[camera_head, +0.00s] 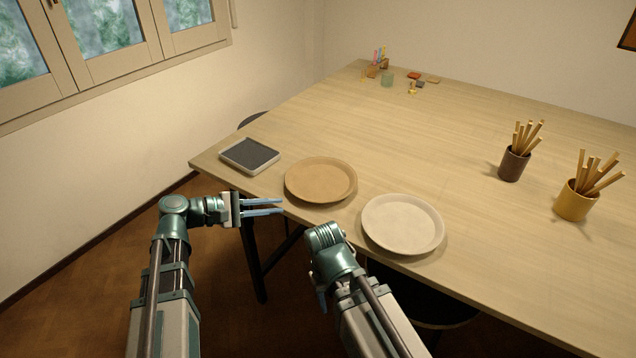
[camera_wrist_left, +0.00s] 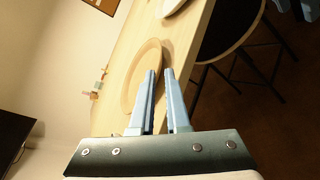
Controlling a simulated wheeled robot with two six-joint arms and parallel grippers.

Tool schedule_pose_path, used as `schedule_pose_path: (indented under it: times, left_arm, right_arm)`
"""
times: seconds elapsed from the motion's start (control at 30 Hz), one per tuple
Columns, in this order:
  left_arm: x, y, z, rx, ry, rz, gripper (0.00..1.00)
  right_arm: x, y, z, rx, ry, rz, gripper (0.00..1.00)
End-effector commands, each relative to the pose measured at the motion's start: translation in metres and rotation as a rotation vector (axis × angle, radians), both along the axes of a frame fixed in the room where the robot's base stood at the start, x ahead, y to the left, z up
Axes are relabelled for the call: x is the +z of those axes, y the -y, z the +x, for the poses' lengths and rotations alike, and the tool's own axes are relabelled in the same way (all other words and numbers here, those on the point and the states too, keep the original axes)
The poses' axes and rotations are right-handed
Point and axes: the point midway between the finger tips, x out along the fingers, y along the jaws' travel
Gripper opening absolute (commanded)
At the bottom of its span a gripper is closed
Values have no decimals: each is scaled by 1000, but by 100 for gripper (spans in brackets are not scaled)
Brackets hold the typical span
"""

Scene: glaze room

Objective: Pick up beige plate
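A tan-beige round plate (camera_head: 320,178) lies flat near the table's left front edge. A paler, cream plate (camera_head: 403,223) lies to its right, also near the edge. My left gripper (camera_head: 282,206) is open and empty, its two blue fingers apart, pointing right just off the table edge, in front of the tan plate. In the left wrist view the tan plate (camera_wrist_left: 135,75) shows beyond the open fingers (camera_wrist_left: 160,72), and part of the cream plate (camera_wrist_left: 171,6) is at the top. My right arm's wrist is bent down short of the cream plate; its fingers are mostly hidden.
A dark-topped square tray (camera_head: 249,155) sits at the table's left corner. A dark cup of sticks (camera_head: 513,165) and a yellow cup of sticks (camera_head: 575,201) stand at right. The table's middle is clear.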

Motion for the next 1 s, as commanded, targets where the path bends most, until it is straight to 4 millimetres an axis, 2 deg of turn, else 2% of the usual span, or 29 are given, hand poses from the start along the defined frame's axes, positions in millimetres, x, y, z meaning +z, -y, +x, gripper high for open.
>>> schedule_pose_path:
  times: [0.17, 0.4, 0.6, 1.0]
  left_arm:
    - [-1, 5, 2, 0, 0, -5, 14]
    - [-14, 45, 17, -4, 0, -3, 14]
    - [-20, 71, 26, -2, 0, -2, 14]
    - [-23, 83, 30, -2, 0, -1, 14]
  right_arm:
    - [-2, 0, 0, 0, 0, 0, 50]
    - [-15, 0, 0, 0, 0, 0, 50]
    - [-21, 0, 0, 0, 0, 0, 50]
    - [-23, 0, 0, 0, 0, 0, 50]
